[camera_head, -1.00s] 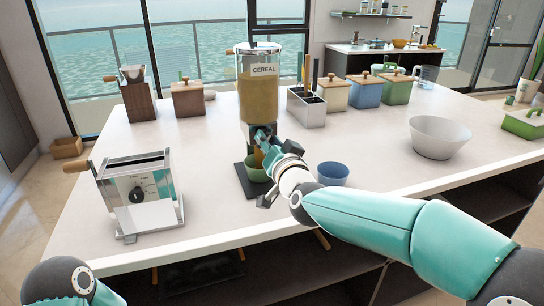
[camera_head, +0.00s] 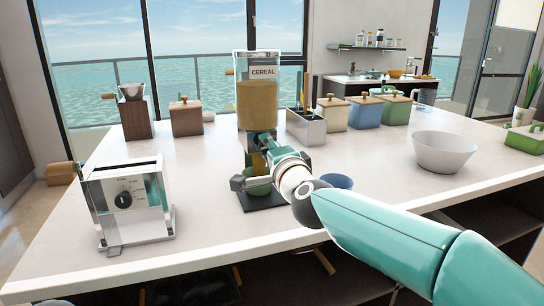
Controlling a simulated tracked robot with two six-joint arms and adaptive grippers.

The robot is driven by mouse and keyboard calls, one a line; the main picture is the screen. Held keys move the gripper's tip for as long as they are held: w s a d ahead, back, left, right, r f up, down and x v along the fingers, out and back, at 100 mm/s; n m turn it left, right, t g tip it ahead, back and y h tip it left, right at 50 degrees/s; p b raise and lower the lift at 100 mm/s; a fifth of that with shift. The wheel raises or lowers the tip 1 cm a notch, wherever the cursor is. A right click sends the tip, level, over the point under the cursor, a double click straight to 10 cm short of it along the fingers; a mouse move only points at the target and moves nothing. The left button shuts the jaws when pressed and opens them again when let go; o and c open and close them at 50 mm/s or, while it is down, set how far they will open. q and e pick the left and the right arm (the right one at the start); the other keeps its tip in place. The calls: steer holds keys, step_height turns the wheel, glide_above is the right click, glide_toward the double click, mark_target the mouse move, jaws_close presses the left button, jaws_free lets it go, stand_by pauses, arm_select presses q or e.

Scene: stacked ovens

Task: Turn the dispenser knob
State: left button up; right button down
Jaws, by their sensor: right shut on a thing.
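The cereal dispenser (camera_head: 259,98) stands on the counter, a clear box filled with cereal and labelled CEREAL. Its knob, at the lower front below the box, is hidden behind my right gripper (camera_head: 250,160). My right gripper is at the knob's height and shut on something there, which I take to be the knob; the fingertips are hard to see. A green bowl (camera_head: 258,187) sits on the dispenser's dark base (camera_head: 262,202), partly covered by my gripper. My left gripper is out of view.
A toaster (camera_head: 128,200) stands at the left front. A blue bowl (camera_head: 337,181) is just right of my gripper, partly behind my arm. A white bowl (camera_head: 443,152) stands farther right. Canisters (camera_head: 364,114) and a metal utensil box (camera_head: 305,127) line the back.

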steer(key=shift+w+d+f+m+b, duration=0.1)
steer(key=shift+d+m+b, duration=0.2)
steer(key=shift+m, duration=0.6)
steer(key=c, duration=0.8)
jaws_free()
steer(key=shift+c, duration=0.2)
steer(key=shift+a, duration=0.15)
